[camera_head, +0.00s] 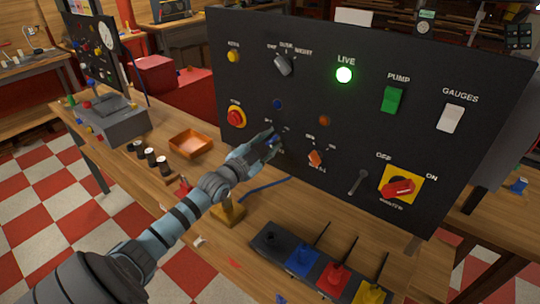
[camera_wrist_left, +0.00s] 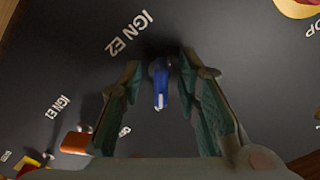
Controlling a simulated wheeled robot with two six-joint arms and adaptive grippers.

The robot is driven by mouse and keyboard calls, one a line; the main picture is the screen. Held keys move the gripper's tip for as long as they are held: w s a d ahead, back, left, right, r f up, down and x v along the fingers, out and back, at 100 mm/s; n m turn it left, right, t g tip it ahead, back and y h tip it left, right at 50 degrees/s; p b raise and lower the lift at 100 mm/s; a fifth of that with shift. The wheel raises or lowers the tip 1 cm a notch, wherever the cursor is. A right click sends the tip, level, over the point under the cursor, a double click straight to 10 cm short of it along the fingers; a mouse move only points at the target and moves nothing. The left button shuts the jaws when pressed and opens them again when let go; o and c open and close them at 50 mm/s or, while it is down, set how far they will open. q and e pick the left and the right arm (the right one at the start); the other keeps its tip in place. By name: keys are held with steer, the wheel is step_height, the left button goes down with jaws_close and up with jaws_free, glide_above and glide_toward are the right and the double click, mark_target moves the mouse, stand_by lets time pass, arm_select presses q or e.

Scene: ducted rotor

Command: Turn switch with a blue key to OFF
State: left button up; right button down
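The blue key (camera_wrist_left: 160,85) stands in a switch on the black panel, next to the label IGN E2 in the left wrist view. My left gripper (camera_wrist_left: 162,62) is open, with one finger on each side of the key and a gap visible on both sides. In the head view, my left gripper (camera_head: 268,143) is at the lower middle of the panel, and only a bit of the blue key (camera_head: 274,140) shows. The markings around this switch are too small or covered to read. My right gripper is not in view.
The panel (camera_head: 300,110) also carries an orange key (camera_head: 315,158) close by on the right, a red stop button (camera_head: 236,116), a lit green LIVE lamp (camera_head: 344,75) and a red-yellow rotary switch (camera_head: 399,188). An orange tray (camera_head: 191,145) and joysticks (camera_head: 332,277) are on the bench.

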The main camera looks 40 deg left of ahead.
arm_select(q)
steer(key=shift+w, duration=0.2)
steer(key=shift+r, duration=0.2)
jaws_close()
